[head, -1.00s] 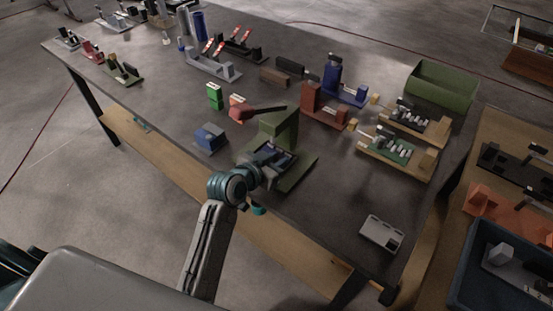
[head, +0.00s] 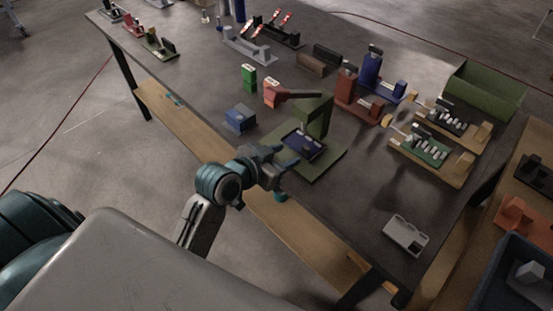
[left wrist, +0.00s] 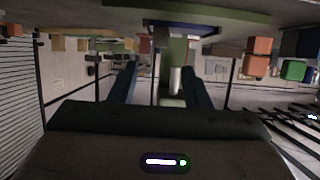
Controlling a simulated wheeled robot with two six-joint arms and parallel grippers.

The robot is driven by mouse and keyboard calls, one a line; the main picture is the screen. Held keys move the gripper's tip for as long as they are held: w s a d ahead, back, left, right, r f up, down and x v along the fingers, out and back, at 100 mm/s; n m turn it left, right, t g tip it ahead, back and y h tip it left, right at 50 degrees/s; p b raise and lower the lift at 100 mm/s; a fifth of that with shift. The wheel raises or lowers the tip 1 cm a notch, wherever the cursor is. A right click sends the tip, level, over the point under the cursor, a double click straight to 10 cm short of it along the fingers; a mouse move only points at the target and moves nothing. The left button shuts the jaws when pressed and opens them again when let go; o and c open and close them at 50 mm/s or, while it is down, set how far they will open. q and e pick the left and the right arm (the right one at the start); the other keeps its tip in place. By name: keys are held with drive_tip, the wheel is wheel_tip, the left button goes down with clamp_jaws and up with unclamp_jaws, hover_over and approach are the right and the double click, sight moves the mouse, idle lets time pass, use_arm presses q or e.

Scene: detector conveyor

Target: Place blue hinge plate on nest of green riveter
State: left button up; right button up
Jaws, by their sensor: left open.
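The green riveter (head: 318,118) stands on its green base near the table's front edge. The blue hinge plate (head: 303,143) lies at its nest, under the riveter's head; I cannot tell how exactly it is seated. My left gripper (head: 284,160) is open and empty, just in front of the riveter base and apart from the plate. In the left wrist view, which looks upside down, the open fingers (left wrist: 160,86) have a gap between them, with the riveter's green column (left wrist: 176,52) beyond. My right gripper is not in view.
A grey plate (head: 405,235) lies front right. The table between them is clear.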

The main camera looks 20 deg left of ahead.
use_arm(q)
drive_tip(key=shift+v, duration=1.25)
